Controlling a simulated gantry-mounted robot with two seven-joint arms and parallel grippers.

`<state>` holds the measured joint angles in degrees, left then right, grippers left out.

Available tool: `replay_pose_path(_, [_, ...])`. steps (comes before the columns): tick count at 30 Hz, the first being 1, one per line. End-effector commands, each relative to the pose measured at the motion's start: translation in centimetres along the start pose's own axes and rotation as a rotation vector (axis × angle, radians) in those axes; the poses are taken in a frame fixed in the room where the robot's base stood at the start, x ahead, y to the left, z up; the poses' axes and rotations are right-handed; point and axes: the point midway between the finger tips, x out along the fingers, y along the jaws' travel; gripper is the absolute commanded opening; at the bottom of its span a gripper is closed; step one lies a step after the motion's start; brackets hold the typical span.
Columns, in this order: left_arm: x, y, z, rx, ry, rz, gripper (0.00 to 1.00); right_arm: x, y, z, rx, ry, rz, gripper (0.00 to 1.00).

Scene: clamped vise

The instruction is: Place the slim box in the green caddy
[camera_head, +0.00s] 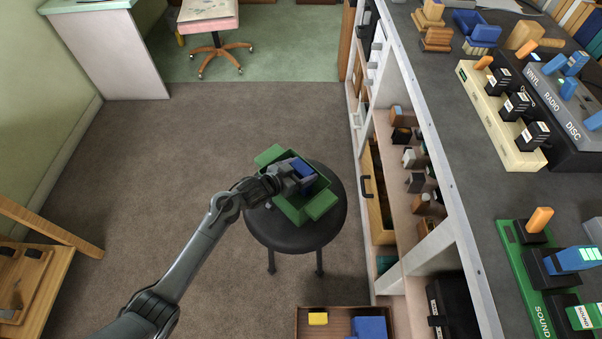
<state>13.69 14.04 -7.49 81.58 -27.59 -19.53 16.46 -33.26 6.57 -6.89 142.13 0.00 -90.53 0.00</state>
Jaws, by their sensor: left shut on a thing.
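The green caddy (289,209) stands on a round black stool (322,229) in the middle of the floor. My left arm reaches in from the lower left, and my left gripper (302,180) is over the caddy. It is shut on a blue box (304,168), which I take to be the slim box. The box is at the caddy's opening; I cannot tell whether it touches the bottom. The gripper and wrist hide part of the caddy's inside. My right gripper is not in view.
A wooden tray (303,325) with a yellow block and a blue box is at the bottom. A wheeled chair (212,35) is at the back. Carpet left of the stool is clear.

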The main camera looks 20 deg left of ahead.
Motion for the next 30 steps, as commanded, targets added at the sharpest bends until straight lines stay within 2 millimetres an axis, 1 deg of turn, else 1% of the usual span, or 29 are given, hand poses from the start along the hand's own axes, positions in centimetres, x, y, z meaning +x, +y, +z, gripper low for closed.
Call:
replay_pose_path(1, [0.28, 0.04, 0.62, 0.0, 0.001, 0.001, 0.45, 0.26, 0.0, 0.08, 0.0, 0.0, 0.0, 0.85])
replay_pose_path(3, [0.41, 0.05, 0.89, 0.001, 0.002, 0.001, 0.45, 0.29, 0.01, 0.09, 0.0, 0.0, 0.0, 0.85])
replay_pose_path(14, [0.5, 0.02, 1.17, 0.001, 0.001, 0.0, 0.45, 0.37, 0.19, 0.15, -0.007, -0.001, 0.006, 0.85])
replay_pose_path(15, [0.52, 0.03, 1.27, 0.001, 0.0, 0.001, 0.8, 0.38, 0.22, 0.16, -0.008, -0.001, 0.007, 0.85])
replay_pose_path(19, [0.5, 0.03, 1.21, 0.001, 0.0, 0.001, 1.0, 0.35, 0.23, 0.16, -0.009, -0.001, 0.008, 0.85])
replay_pose_path(27, [0.44, 0.01, 1.06, 0.001, 0.001, 0.0, 1.0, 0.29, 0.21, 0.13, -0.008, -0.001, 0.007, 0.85])
replay_pose_path(30, [0.03, -0.02, 0.86, 0.002, 0.001, 0.0, 1.0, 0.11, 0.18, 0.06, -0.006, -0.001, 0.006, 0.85])
